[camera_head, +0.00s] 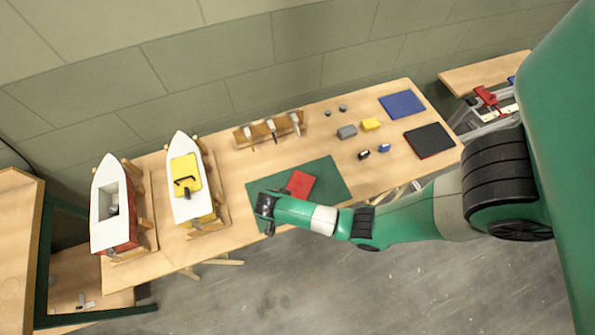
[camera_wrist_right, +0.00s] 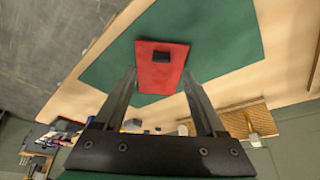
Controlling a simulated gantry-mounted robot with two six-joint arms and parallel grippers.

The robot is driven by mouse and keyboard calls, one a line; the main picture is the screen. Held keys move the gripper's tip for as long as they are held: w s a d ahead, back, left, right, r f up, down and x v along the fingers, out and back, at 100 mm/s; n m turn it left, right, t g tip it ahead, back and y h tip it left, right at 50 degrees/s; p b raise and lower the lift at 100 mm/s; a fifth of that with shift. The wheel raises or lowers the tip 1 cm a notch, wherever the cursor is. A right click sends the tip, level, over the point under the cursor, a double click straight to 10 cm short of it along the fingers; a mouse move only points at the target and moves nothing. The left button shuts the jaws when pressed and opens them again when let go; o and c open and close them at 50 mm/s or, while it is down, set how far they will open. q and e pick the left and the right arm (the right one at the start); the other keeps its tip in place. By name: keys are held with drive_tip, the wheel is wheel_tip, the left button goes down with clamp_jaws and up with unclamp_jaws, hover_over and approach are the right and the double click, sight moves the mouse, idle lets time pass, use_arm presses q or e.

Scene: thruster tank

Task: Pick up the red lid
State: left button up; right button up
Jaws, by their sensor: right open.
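The red lid (camera_head: 300,184) lies flat on the green mat (camera_head: 325,178) on the table. In the right wrist view the red lid (camera_wrist_right: 160,82) is a red rectangle with a small black handle (camera_wrist_right: 162,56) on top. My right gripper (camera_head: 265,208) is just left of and in front of the lid in the head view, above the mat's edge. In the right wrist view its two fingers (camera_wrist_right: 159,70) are spread apart, one on each side of the lid, with nothing held between them. I cannot tell their height above it. My left gripper is not in view.
A red-hulled boat (camera_head: 107,200) with an open deck and a boat with a yellow lid (camera_head: 185,172) stand in cradles at left. A tool rack (camera_head: 268,129) stands at the back. Blue (camera_head: 402,104) and black (camera_head: 430,140) mats and small blocks lie at right.

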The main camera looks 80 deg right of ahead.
sight(298, 189)
drive_tip(key=shift+d+f, duration=0.2)
drive_tip(key=shift+f, duration=0.25)
drive_tip(key=b+x, duration=0.2)
drive_tip(key=x, duration=0.3)
drive_tip(key=shift+f+b, duration=0.1)
drive_tip(key=shift+b, duration=0.2)
clamp_jaws()
